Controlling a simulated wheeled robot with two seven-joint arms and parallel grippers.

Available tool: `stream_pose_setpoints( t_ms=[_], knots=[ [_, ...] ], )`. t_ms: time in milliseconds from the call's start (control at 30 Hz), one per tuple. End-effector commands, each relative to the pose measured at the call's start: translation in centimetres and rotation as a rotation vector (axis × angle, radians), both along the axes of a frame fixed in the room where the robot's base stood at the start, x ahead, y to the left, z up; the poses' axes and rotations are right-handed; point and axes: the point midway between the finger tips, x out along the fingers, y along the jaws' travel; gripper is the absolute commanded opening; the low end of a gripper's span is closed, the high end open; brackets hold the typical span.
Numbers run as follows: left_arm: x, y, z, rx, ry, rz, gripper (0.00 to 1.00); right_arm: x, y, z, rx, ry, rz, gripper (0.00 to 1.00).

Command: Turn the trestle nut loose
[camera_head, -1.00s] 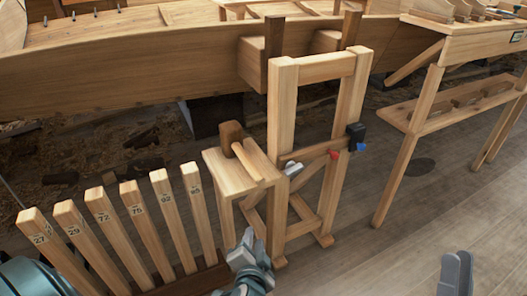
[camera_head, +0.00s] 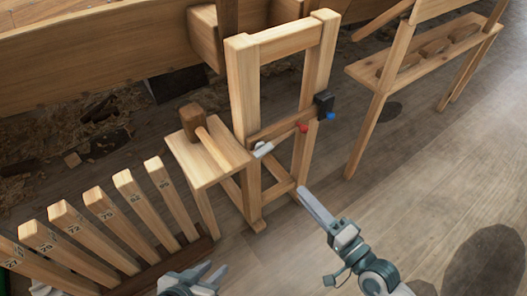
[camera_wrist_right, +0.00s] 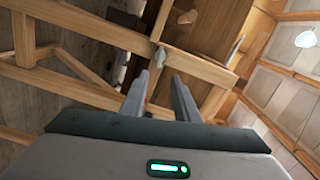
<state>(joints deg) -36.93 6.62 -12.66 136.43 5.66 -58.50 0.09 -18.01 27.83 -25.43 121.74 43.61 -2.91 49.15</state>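The trestle (camera_head: 243,95) is an upright wooden frame with a crossbar (camera_head: 280,131). A pale grey winged piece, which looks like the nut (camera_head: 263,149), sits at the crossbar's left end. In the right wrist view a grey piece (camera_wrist_right: 160,56) shows on a wooden bar, beyond and between my fingertips; it looks like the same nut. My right gripper (camera_head: 311,200) is open and empty, in front of the trestle, below and right of the nut and apart from it. My left gripper (camera_head: 214,270) appears open and empty at the bottom edge, well below the nut.
A small wooden stand (camera_head: 205,165) with a mallet (camera_head: 193,120) adjoins the trestle's left. A rack of numbered posts (camera_head: 120,235) is at lower left. The crossbar carries a red knob (camera_head: 303,128) and a black block (camera_head: 324,104). The hull (camera_head: 90,60) is behind.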

Motion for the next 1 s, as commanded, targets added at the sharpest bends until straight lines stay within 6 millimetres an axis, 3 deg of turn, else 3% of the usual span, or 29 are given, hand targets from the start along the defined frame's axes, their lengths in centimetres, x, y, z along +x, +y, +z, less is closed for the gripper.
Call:
stream_pose_setpoints(
  t_ms=[267,467,1000],
  knots=[
    [0.0,0.0,0.0,0.001,-0.001,0.000,0.28,0.5,0.3,0.0,0.000,-0.003,-0.002,0.28],
    [0.1,0.0,0.0,0.002,-0.001,0.001,0.28,2.1,1.5,0.1,0.001,-0.005,-0.002,0.28],
    [0.3,-0.2,0.0,-0.008,-0.015,0.000,0.28,9.8,7.1,0.2,0.002,-0.005,-0.001,0.28]
  ],
)
